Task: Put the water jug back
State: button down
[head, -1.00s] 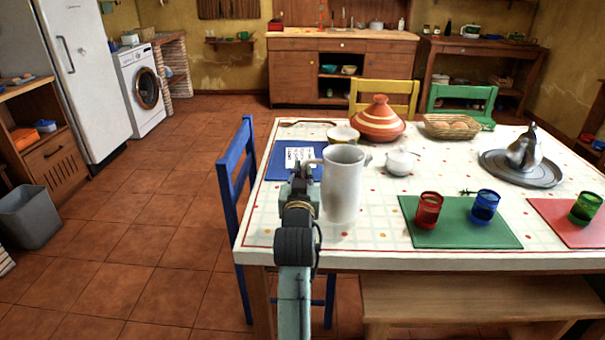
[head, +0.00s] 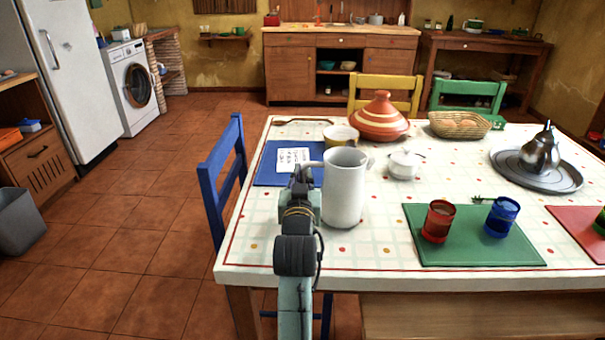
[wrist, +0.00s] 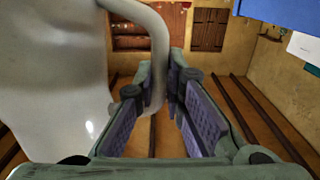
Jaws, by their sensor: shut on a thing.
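The water jug (head: 344,190) is a tall pale grey-white vessel, upright at the near left part of the table in the head view. My gripper (head: 303,178) is at its left side, shut on its handle. In the wrist view the jug's body (wrist: 50,85) fills the left, and its curved handle (wrist: 158,45) passes between the fingers of my gripper (wrist: 158,88). I cannot tell whether the jug's base touches the table.
The table (head: 385,250) holds a blue mat (head: 268,170), a striped tagine (head: 381,120), a white lidded pot (head: 404,165), a green mat (head: 465,248) with red and blue glasses, and a metal teapot (head: 540,152) on a tray. A blue chair (head: 222,175) stands left.

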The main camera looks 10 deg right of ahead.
jog(key=shift+f, duration=0.15)
jog(key=c, duration=2.1)
grip_release()
jog(key=shift+f, duration=0.2)
jog(key=o, duration=0.4)
jog(key=shift+o, duration=0.2)
